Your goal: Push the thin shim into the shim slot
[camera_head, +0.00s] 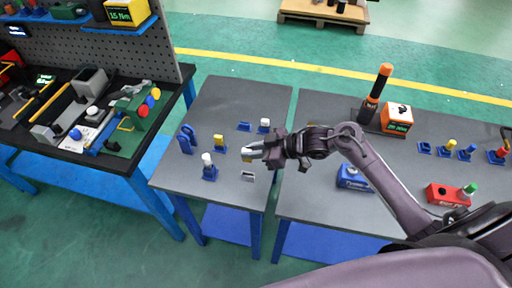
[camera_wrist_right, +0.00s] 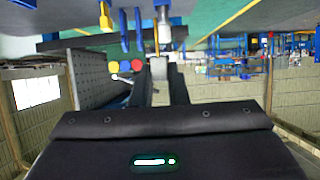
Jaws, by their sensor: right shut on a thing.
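My right gripper (camera_head: 254,151) reaches in from the right over the middle table. It is shut on a small, pale, thin piece that looks like the shim; in the right wrist view a grey block-like end (camera_wrist_right: 158,68) shows between the fingers. Much of the piece is hidden by the fingers. A small pale block with a dark opening, perhaps the shim slot (camera_head: 248,176), sits on the table just below the gripper in the head view. The gripper appears above the tabletop and apart from this block; the exact height cannot be told. My left gripper is not in view.
Blue stands with a white-topped peg (camera_head: 208,168), a yellow block (camera_head: 219,146) and a blue ring (camera_head: 187,138) stand left of the gripper. Small blue holders (camera_head: 244,126) are behind it. The right table (camera_head: 325,112) carries a blue box (camera_head: 354,179). The table's front edge is close.

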